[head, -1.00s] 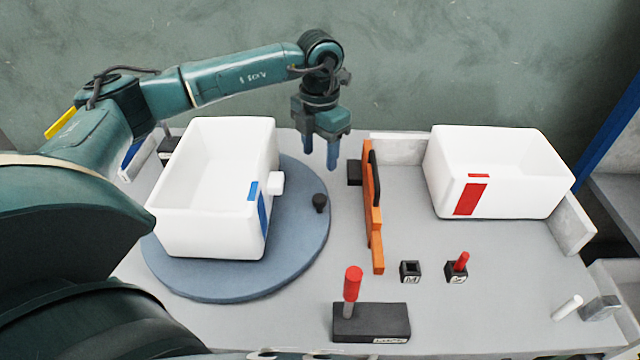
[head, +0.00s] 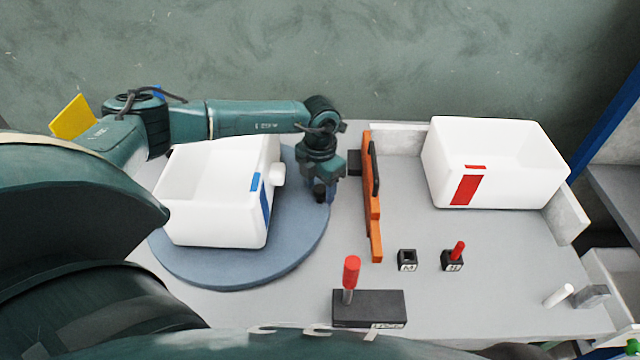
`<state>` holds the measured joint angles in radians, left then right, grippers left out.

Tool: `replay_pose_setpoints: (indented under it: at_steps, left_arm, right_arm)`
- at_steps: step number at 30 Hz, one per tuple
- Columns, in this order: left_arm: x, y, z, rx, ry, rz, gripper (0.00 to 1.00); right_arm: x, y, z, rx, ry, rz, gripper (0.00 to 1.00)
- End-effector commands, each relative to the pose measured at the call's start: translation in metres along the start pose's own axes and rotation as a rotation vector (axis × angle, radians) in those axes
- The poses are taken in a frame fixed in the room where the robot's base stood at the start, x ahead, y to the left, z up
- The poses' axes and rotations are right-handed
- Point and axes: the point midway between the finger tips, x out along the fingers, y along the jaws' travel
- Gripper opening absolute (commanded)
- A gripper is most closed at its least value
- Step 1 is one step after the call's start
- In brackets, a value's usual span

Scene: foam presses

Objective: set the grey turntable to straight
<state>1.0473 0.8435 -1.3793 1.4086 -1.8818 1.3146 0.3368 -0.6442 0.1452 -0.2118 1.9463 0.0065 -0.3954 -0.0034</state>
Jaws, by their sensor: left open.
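The grey-blue turntable (head: 225,272) lies flat at the left of the table. A white foam box (head: 205,222) with a blue stripe and a white side knob (head: 278,175) stands on it, a little askew to the table edges. A small black peg (head: 319,194) stands at the turntable's right edge. My left gripper (head: 326,194) points down at this peg, open, with its fingers low beside it. The peg is partly hidden by the fingers, and I cannot tell whether they touch it. My right gripper is out of view.
An orange upright panel (head: 372,215) stands right of the turntable. Another white box (head: 510,185) with a red stripe sits at the right. A red-handled lever on a black base (head: 370,310) is in front, near two small black blocks. Bare table lies between.

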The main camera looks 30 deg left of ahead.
Motion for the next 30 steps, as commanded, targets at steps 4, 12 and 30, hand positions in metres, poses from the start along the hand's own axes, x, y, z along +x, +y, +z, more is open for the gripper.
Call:
replay_pose_setpoints:
  at_steps: [4, 12, 30]
  left_arm:
    - [0.0001, -0.0001, -0.0001, 0.0, 0.001, 0.0, 0.5]
    - [-0.0002, 0.0, -0.0002, -0.001, 0.001, 0.0, 0.28]
    - [-0.0002, 0.0004, 0.0005, 0.001, 0.001, 0.0, 0.0]
  right_arm:
    - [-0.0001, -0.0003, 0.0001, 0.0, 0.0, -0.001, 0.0]
    - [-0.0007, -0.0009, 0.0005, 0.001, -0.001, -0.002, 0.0]
    - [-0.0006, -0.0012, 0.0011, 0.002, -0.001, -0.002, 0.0]
